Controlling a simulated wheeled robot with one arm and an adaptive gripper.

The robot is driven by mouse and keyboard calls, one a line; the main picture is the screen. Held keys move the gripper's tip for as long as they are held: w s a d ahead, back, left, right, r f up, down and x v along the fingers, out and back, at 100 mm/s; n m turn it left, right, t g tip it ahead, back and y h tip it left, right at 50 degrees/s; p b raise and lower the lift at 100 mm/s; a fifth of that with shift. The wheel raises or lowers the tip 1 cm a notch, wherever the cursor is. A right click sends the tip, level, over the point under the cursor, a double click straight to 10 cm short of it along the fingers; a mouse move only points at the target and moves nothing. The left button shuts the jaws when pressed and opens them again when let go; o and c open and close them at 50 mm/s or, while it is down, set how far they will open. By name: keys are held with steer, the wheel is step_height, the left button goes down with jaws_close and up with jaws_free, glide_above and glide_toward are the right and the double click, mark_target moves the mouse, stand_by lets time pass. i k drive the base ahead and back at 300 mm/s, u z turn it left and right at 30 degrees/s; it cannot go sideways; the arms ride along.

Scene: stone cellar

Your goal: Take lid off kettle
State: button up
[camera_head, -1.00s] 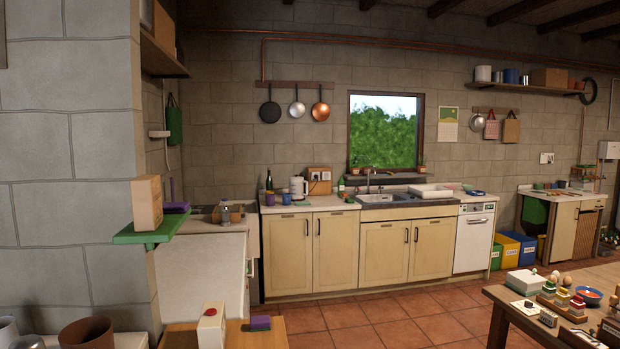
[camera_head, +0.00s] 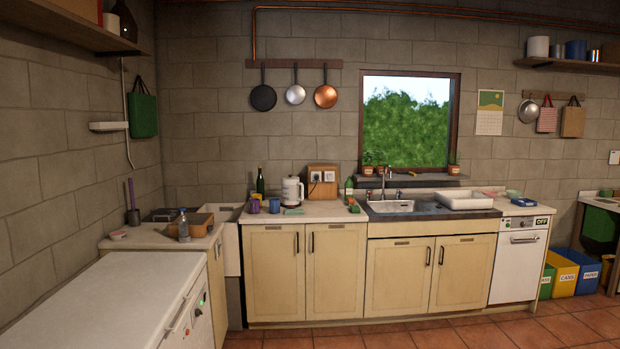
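A white kettle (camera_head: 292,191) stands upright on the counter along the back wall, left of the sink and in front of a wooden board with sockets. Its top looks closed, but the lid is too small to make out clearly. My gripper is not in view.
A green bottle (camera_head: 260,182), a purple mug (camera_head: 254,206) and a blue mug (camera_head: 274,205) stand left of the kettle. A green bottle (camera_head: 349,190) stands to its right. A white chest appliance (camera_head: 105,300) fills the lower left. Tiled floor (camera_head: 440,334) before the cupboards is clear.

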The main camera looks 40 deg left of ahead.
mark_target(289, 189)
steer(key=i, duration=0.25)
steer(key=u, duration=1.4)
steer(key=i, duration=5.85)
steer(key=u, duration=1.1)
